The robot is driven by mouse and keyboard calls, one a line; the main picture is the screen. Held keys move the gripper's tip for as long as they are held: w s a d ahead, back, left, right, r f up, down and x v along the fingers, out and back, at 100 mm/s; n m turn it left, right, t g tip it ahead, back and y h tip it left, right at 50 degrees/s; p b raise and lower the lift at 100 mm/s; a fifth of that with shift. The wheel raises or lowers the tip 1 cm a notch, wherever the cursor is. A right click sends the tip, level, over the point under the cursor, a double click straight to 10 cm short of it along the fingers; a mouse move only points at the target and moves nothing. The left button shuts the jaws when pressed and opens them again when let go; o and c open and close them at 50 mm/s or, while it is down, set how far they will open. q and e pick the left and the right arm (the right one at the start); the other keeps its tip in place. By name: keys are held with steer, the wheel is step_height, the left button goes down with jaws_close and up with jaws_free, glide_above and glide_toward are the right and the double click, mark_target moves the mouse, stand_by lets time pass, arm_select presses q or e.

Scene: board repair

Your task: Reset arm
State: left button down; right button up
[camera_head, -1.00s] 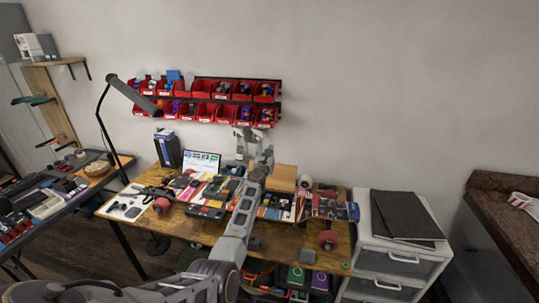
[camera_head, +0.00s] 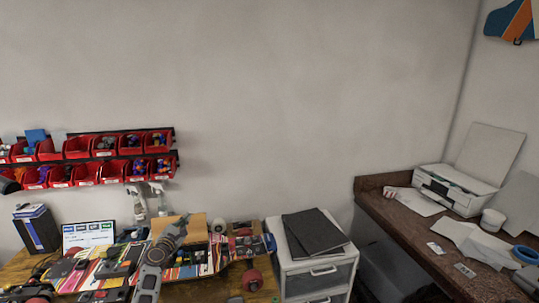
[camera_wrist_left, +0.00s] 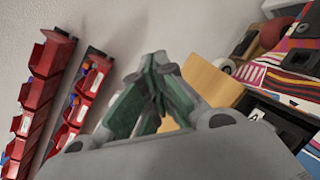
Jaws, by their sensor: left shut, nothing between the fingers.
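My left arm rises from the bottom of the head view over the workbench. Its gripper (camera_head: 176,224) is small there, in front of the cardboard-coloured block (camera_head: 190,222). In the left wrist view the gripper (camera_wrist_left: 160,68) has its green-padded fingers brought together at the tips, with nothing between them. It is clear of the red bins. A striped skateboard deck (camera_head: 202,262) lies on the bench beside the arm and partly behind it. My right gripper is not in view.
Red wall bins (camera_head: 104,146) hang at the left. A drawer cabinet (camera_head: 318,270) with black folders (camera_head: 314,232) stands right of the bench. A brown desk (camera_head: 405,235) with a white printer (camera_head: 452,188) is at the far right. The wall between is bare.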

arm_select(q)
steer(key=s+d+f+m+g+h, duration=0.1)
steer(key=s+d+f+m+g, duration=0.25)
steer(key=s+m, duration=0.4)
steer(key=s+d+f+m+g+h, duration=0.1)
steer(key=s+d+f+m+g, duration=0.1)
steer(key=s+d+f+m, duration=0.55)
steer(key=s+d+f+m+g+h, duration=0.1)
steer(key=s+d+f+m+g, duration=0.3)
steer(key=s, duration=0.6)
steer(key=s+a+r+m+g+y, duration=0.15)
steer(key=s+m, duration=0.35)
steer(key=s, duration=0.7)
steer(key=s+a+r+m+g+y, duration=0.1)
steer(key=s+m+g+y, duration=0.3)
steer(key=s, duration=0.8)
step_height(320, 180, down, 35)
steer(key=s+m+h+b, duration=0.2)
steer(key=s, duration=0.1)
steer(key=s+a+f+b, duration=0.1)
steer(key=s+a+f, duration=0.1)
steer(key=s+f, duration=0.8)
steer(key=s+a+f+g+b, duration=0.1)
steer(key=s+a+f, duration=0.1)
steer(key=s+f, duration=0.9)
steer(key=shift+s+f+g+y, duration=0.15)
steer(key=shift+s+g+y, duration=0.2)
steer(key=shift+s, duration=0.15)
